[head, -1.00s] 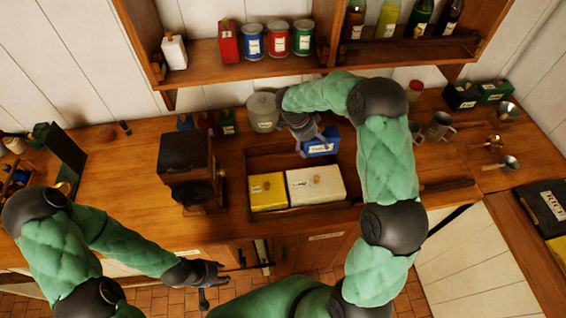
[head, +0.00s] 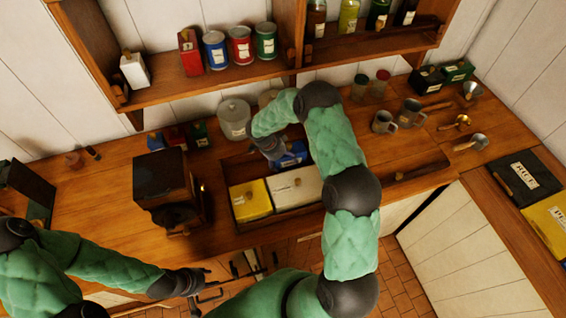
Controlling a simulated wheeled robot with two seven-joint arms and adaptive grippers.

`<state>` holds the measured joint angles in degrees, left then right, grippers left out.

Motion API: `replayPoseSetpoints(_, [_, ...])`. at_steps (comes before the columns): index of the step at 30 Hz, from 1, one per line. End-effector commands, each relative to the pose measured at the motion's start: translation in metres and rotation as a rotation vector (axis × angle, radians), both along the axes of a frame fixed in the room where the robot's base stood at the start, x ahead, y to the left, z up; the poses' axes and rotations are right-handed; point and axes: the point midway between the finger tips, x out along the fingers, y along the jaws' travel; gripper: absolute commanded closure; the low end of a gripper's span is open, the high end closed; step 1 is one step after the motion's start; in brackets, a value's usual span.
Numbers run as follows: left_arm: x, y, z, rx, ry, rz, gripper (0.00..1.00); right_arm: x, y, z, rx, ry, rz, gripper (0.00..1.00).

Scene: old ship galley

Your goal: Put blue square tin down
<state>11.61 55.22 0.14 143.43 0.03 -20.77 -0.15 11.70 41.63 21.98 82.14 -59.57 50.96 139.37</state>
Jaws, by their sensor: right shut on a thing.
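The blue square tin (head: 292,154) is in the head view, at the back of a wooden tray (head: 236,222) on the counter. My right gripper (head: 279,157) reaches over the tray and is shut on the tin; its fingers are partly hidden by the wrist. I cannot tell whether the tin touches the tray floor. A yellow tin (head: 250,201) and a white tin (head: 296,187) stand in front of it in the tray. My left gripper (head: 206,283) is low in front of the counter, away from the tins, and looks open and empty.
A dark grinder-like box (head: 162,182) stands left of the tray. A grey canister (head: 234,119) stands behind it. Metal mugs (head: 384,122) and scoops (head: 470,142) are to the right. A shelf with cans (head: 240,45) hangs above.

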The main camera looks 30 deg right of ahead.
Motion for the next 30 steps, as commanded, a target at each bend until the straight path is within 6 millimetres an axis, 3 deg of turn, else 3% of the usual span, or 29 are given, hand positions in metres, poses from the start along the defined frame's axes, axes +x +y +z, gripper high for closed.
replayPoseSetpoints(5, [0.000, 0.000, 0.003, 0.000, 0.000, 0.000, 0.60, 0.000, 0.000, -0.019, 0.000, 0.000, -0.001, 0.63])
replayPoseSetpoints(18, [0.000, 0.000, -0.003, 0.000, 0.000, 0.000, 0.60, 0.001, 0.000, -0.023, -0.001, -0.002, 0.000, 0.63])
replayPoseSetpoints(19, [0.000, 0.000, -0.002, 0.000, 0.000, 0.000, 0.60, 0.000, 0.000, -0.023, 0.001, 0.000, 0.000, 0.09])
replayPoseSetpoints(20, [0.000, 0.000, -0.002, 0.000, 0.000, 0.000, 0.60, 0.000, 0.000, -0.023, 0.001, 0.000, 0.000, 0.01])
replayPoseSetpoints(30, [0.000, 0.000, -0.002, 0.000, 0.000, 0.000, 0.60, 0.000, 0.000, -0.023, 0.001, 0.000, 0.000, 0.00])
